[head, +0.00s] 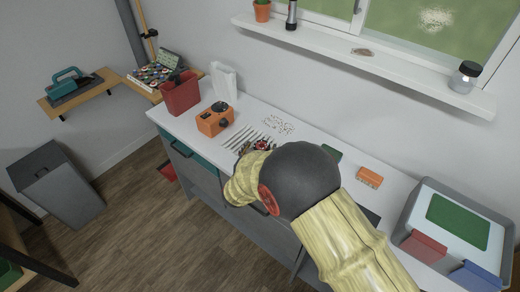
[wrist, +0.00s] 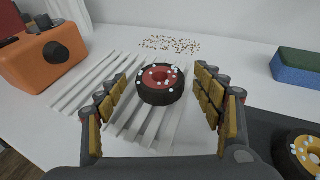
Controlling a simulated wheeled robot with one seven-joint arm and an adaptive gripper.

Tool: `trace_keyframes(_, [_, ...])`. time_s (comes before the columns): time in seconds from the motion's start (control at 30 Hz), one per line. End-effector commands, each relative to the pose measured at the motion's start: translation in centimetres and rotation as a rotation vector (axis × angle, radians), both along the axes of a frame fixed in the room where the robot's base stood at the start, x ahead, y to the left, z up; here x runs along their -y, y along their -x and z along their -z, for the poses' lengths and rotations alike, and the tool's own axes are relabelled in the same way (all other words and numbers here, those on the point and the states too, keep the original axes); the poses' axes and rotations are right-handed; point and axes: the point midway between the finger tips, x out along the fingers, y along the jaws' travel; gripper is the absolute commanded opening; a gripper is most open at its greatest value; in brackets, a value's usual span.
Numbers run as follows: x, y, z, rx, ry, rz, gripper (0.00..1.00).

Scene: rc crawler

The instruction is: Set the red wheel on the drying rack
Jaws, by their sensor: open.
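The red wheel (wrist: 162,84), a black tyre with a red hub and white specks, appears to lie flat on the ribs of the white drying rack (wrist: 88,84). My gripper (wrist: 163,90) is open, with one yellow-padded finger to the left of the wheel and one to the right. Gaps show between both fingers and the tyre. In the head view the red wheel (head: 263,144) shows at the right end of the rack (head: 239,137), partly hidden by my arm.
An orange box with a black knob (wrist: 42,55) stands left of the rack. Small scattered bits (wrist: 170,44) lie behind it. A yellow-hubbed wheel (wrist: 303,152) lies at the right on a dark surface. A green-and-blue block (wrist: 297,66) is at the back right.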

Motion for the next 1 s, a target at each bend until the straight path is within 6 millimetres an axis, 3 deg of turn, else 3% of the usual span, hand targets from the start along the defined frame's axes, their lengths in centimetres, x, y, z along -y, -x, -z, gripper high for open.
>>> trace_keyframes(0.17, [0.0,0.0,-0.5,0.0,0.0,0.0,0.68])
trace_keyframes(0.7, [-2.7,9.1,-3.4,0.0,0.0,-0.004,0.68])
trace_keyframes(1.0, [-3.1,11.0,-3.9,0.001,0.0,0.0,0.68])
